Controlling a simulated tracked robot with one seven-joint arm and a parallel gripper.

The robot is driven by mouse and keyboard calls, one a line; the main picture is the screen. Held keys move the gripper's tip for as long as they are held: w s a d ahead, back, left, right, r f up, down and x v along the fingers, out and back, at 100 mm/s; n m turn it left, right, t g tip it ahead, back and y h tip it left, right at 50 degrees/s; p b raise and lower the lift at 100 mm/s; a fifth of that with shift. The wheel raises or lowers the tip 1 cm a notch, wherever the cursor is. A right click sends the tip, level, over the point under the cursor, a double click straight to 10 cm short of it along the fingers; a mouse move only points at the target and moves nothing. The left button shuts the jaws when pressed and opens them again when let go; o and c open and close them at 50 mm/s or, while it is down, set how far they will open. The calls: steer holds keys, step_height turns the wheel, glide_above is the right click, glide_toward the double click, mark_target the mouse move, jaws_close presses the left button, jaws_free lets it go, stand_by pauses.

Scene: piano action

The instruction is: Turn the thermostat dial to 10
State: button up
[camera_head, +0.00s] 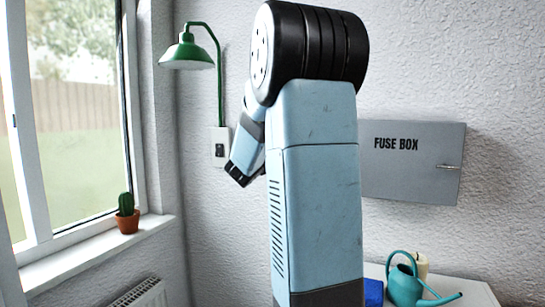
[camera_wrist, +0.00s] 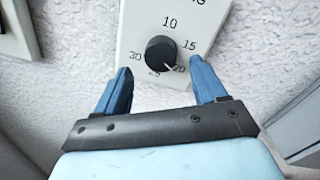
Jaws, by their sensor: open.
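In the wrist view the thermostat (camera_wrist: 143,22) is a white plate on the wall with a round black dial (camera_wrist: 160,50). The numbers 10, 15, 20, 25 and 30 stand around the dial, with 10 at the top. The dial's white pointer mark is at its lower right, towards 20. My gripper (camera_wrist: 160,68) is open. Its two blue fingers are apart, one at the lower left and one at the lower right of the dial, with a gap on both sides. I cannot make out the thermostat in the head view, where my arm covers part of the wall.
A wall switch (camera_head: 219,148) sits below a green lamp (camera_head: 187,52). The fuse box (camera_head: 411,162) is on the wall at right. A teal watering can (camera_head: 405,286) stands on a white surface at lower right. A potted cactus (camera_head: 127,214) stands on the windowsill above a radiator (camera_head: 140,294).

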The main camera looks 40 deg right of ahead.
steer(key=shift+x, duration=1.8)
